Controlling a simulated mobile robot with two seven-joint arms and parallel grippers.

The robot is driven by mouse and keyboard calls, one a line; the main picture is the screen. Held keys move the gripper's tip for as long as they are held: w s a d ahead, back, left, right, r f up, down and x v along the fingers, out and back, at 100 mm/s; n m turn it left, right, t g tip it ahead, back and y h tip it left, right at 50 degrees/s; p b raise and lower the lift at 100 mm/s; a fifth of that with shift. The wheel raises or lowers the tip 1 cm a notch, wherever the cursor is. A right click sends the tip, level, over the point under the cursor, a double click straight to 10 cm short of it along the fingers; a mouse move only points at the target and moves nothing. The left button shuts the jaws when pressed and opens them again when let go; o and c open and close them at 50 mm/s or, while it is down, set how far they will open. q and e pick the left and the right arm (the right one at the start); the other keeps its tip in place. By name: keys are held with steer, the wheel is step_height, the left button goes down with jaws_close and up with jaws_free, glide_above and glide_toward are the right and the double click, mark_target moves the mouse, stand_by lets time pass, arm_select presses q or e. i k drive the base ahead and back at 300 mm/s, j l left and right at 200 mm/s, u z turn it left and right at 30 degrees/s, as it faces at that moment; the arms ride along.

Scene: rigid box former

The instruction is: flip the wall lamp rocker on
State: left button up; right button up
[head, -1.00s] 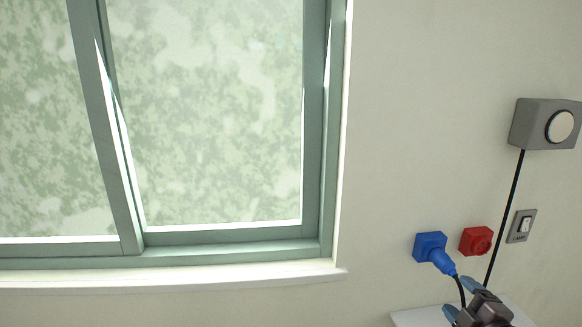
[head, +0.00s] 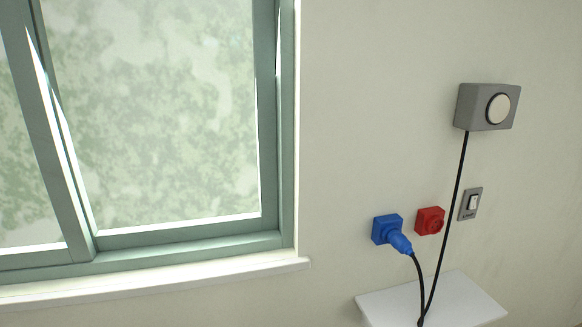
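A small rocker switch (head: 472,203) in a grey plate is on the wall at the right, right of the black cable. A grey wall lamp (head: 487,107) with a round pale face hangs above it, and the face looks unlit. A black cable (head: 456,200) runs down from the lamp, past the left of the switch. Neither of my grippers shows in the head view now.
A blue socket (head: 386,228) holds a blue plug (head: 400,243) with a black cable. A red socket (head: 430,220) beside it is empty. A white shelf (head: 455,298) juts out below. A green-framed window (head: 160,115) with a white sill fills the left.

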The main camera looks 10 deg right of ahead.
mark_target(473, 204)
steer(key=k+l+z, duration=0.1)
steer(key=z, duration=1.25)
